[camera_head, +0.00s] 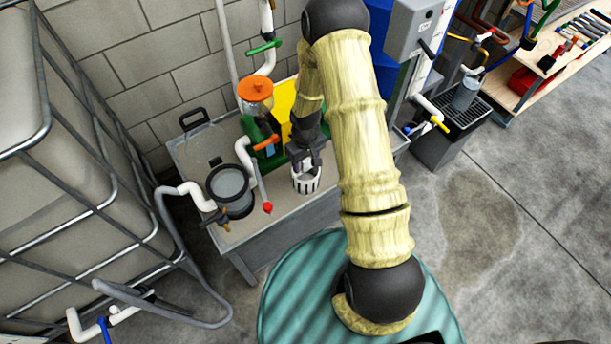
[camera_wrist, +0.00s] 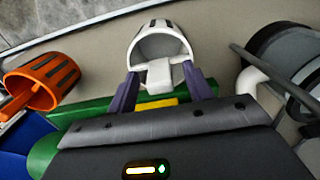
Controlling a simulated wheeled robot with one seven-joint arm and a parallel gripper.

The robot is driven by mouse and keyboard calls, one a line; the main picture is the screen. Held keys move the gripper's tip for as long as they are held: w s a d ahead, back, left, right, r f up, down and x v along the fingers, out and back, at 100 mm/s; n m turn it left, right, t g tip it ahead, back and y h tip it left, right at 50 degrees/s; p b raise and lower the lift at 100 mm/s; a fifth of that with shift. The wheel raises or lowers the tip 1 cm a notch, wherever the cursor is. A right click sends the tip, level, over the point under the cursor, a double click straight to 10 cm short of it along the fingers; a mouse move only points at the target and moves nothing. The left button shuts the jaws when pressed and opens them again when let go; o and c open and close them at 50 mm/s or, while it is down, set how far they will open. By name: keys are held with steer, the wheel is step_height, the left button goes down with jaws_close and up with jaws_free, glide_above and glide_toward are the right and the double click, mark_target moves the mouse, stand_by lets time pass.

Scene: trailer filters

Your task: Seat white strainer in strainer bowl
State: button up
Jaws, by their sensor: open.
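The white strainer (camera_head: 306,182), a small slotted basket, stands on the grey bench in the head view. In the wrist view the white strainer (camera_wrist: 158,35) shows its open mouth and a flat tab pointing towards me. My gripper (camera_head: 304,160) is at the strainer's near rim. In the wrist view its purple fingers (camera_wrist: 160,85) are apart, one on each side of the tab; I cannot tell whether they touch it. The strainer bowl (camera_head: 228,203), black and round with a grey inside, is left of the strainer in the head view. It appears partly at the right in the wrist view (camera_wrist: 265,45).
An orange slotted basket (camera_wrist: 45,80) lies at the left in the wrist view. A green and yellow pump unit with an orange top (camera_head: 255,89) stands behind. White pipes and a red-tipped lever (camera_head: 267,208) lie between bowl and strainer. A flat lid with a black handle (camera_head: 193,117) is behind the bowl.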

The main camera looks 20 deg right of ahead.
jaws_close()
steer(key=shift+r, duration=0.15)
step_height(320, 180, up, 10)
steer(key=shift+f, duration=0.1)
stand_by(0.6)
